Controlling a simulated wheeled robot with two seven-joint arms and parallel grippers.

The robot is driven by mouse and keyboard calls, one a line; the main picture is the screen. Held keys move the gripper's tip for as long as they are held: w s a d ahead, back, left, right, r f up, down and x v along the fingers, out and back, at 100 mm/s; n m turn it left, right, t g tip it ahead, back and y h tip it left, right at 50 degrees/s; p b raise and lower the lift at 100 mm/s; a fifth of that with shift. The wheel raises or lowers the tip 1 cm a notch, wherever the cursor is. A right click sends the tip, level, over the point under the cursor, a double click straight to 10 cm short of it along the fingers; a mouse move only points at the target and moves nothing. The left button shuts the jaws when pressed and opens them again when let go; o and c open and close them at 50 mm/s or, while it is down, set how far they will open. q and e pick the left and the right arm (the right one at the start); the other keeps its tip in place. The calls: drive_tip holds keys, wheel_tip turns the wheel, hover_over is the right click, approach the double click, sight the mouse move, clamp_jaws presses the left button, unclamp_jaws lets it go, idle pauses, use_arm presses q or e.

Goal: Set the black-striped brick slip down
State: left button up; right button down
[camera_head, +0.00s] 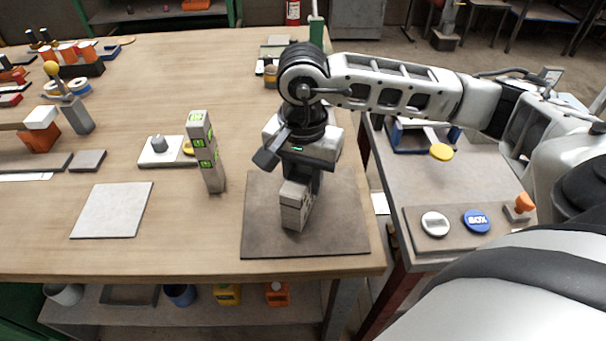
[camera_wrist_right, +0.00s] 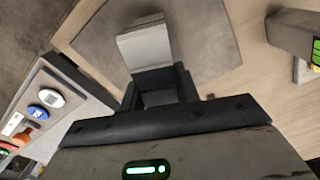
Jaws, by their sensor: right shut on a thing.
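My right gripper (camera_head: 298,172) points down over the dark square board (camera_head: 262,238) near the table's front right corner. It is shut on a pale grey brick slip (camera_head: 296,190), with dark markings on the side facing right. The slip is at the top of a small pale block stack (camera_head: 293,216) on the board; whether it rests fully on the piece below, I cannot tell. The right wrist view shows the pale brick (camera_wrist_right: 145,45) between the dark fingers (camera_wrist_right: 162,88), which hide part of it. My left gripper is not in view.
A tall grey column with green marks (camera_head: 207,155) stands left of the board. A pale flat tile (camera_head: 112,210) and a small plate with a grey knob (camera_head: 160,150) lie farther left. A side table with round discs (camera_head: 436,223) is at right.

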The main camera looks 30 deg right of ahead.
drive_tip(key=shift+f+b, duration=0.3)
drive_tip(key=shift+f, duration=0.2)
drive_tip(key=c, duration=1)
unclamp_jaws()
drive_tip(key=shift+r, duration=0.1)
drive_tip(key=shift+c, duration=0.2)
drive_tip(key=shift+r+p, duration=0.35)
drive_tip(key=shift+p, duration=0.15)
wheel_tip(320, 180, up, 11)
drive_tip(key=shift+f+b, duration=0.2)
drive_tip(key=shift+b, duration=0.25)
drive_tip(key=shift+r, duration=0.55)
